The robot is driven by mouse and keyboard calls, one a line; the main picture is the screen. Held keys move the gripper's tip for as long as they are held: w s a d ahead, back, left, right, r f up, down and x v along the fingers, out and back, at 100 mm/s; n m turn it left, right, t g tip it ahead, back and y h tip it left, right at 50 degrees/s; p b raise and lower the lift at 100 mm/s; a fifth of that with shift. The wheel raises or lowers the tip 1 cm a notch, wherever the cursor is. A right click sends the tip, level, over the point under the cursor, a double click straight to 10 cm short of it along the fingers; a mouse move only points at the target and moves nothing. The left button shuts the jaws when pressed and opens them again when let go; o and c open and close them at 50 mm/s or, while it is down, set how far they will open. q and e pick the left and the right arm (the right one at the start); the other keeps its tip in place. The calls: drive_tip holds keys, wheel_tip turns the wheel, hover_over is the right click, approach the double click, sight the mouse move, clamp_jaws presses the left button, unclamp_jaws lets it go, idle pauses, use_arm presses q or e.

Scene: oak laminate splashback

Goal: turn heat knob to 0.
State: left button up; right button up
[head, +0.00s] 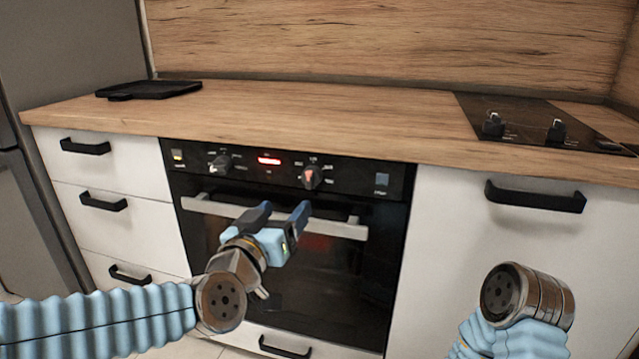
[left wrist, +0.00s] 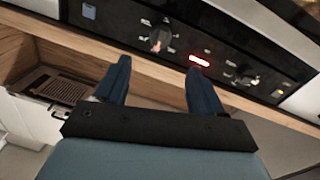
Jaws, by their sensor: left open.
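The oven's black control panel (head: 345,181) carries two knobs. The right knob (head: 311,177) has a red-orange mark; the left knob (head: 220,163) is plain dark with a lighter face. The panel print is too small to read, so I cannot tell which is the heat knob or its setting. My left gripper (head: 284,210) is open and empty, in front of the oven door below the right knob, apart from it. In the left wrist view, which appears turned over, the orange-marked knob (left wrist: 157,40) lies beyond the gap between the open fingers (left wrist: 160,67). My right gripper is out of view.
A red display (head: 269,160) glows between the knobs. The oven door handle (head: 275,215) runs behind my left gripper. The wooden counter (head: 330,118) is above, with a black tray (head: 150,90) at left and a black hob (head: 525,122) at right. White cabinets flank the oven.

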sight(308, 184)
use_arm(q)
drive_tip(key=p+x, duration=0.1)
drive_tip(key=x, duration=1.1)
drive_tip(key=shift+w+f, duration=0.1)
drive_tip(key=shift+w, duration=0.15)
drive_tip(key=shift+c, duration=0.3)
drive_tip(key=c, duration=1)
